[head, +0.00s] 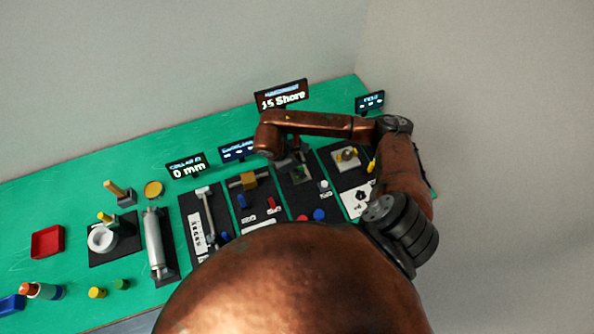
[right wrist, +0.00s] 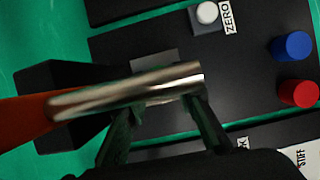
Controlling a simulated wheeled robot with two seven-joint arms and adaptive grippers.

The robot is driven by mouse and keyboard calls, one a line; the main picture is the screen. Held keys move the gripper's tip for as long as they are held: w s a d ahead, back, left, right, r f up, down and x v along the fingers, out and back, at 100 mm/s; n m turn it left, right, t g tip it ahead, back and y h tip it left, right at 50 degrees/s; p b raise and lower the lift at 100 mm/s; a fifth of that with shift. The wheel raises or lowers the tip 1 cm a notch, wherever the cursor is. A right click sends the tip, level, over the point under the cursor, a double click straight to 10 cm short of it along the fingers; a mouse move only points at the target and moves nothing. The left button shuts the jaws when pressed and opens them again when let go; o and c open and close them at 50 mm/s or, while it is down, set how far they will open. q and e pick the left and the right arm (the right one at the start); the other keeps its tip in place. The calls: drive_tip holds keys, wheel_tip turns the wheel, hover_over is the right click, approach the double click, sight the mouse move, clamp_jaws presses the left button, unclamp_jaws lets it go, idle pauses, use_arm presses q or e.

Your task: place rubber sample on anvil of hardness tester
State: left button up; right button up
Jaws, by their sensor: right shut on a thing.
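My right gripper (head: 297,170) is over the dark panel of the hardness tester (head: 300,201), below the "15 Shore" display (head: 283,95). In the right wrist view its two dark fingers (right wrist: 166,106) are apart, with their tips under a silver cylinder (right wrist: 130,92) that has an orange end. A thin grey strip of what looks like the rubber sample (right wrist: 166,100) shows between the fingertips. The cylinder hides most of it and the anvil, so I cannot tell whether they touch. My left gripper is out of view.
The panel carries a white ZERO button (right wrist: 207,13), a blue button (right wrist: 292,46) and a red button (right wrist: 298,92). Other dark stations stand close on both sides.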

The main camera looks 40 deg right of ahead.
drive_tip(key=shift+f, duration=0.5)
drive_tip(key=shift+r, duration=0.2)
drive_tip(key=o, duration=0.8)
drive_tip(key=shift+d, duration=0.1)
drive_tip(key=shift+c, duration=0.2)
drive_tip(key=v, duration=1.2)
drive_tip(key=shift+p, duration=0.35)
